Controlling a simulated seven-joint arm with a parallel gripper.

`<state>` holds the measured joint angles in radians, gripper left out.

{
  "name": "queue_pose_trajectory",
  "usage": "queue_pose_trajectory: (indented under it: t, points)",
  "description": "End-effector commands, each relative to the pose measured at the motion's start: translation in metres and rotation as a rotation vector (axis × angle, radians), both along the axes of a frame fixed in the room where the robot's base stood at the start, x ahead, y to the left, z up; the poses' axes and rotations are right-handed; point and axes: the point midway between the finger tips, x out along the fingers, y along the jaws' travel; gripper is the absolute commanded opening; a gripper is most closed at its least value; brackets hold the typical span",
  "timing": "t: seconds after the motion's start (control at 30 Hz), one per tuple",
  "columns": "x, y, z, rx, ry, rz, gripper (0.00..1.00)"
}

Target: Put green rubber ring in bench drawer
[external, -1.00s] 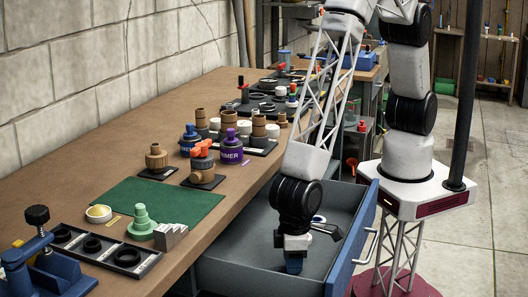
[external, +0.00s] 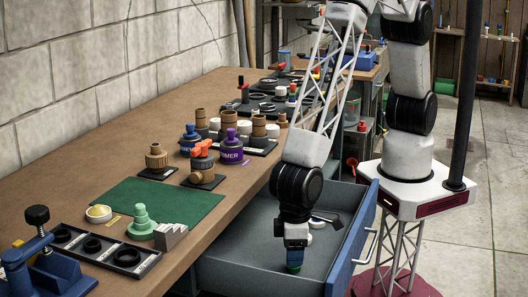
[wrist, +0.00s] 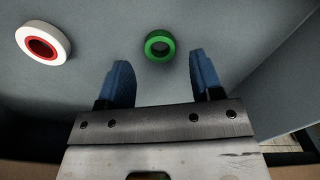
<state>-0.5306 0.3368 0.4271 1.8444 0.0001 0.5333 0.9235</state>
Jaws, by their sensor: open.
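The green rubber ring (wrist: 149,46) lies on the floor of the open bench drawer (external: 232,275), seen in the wrist view just beyond and between my fingertips. In the external view my gripper (external: 295,262) points down inside the drawer. The ring is apart from both fingers in the wrist view.
A white roll with a red core (wrist: 43,42) lies in the drawer left of the ring. A dark-handled tool (external: 328,220) lies toward the drawer's back. Drawer walls surround my gripper. The bench top (external: 235,195) beside it holds fittings, cans and a green mat (external: 160,202).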

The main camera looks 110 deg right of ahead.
Motion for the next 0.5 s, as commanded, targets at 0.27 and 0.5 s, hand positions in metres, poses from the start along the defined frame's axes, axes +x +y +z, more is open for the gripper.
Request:
queue_pose_trajectory:
  t: [0.27, 0.5]
  points:
    - [0.001, 0.0, 0.044, 0.002, -0.003, 0.0, 0.6]
    - [0.0, 0.0, 0.075, 0.001, -0.001, 0.0, 0.6]
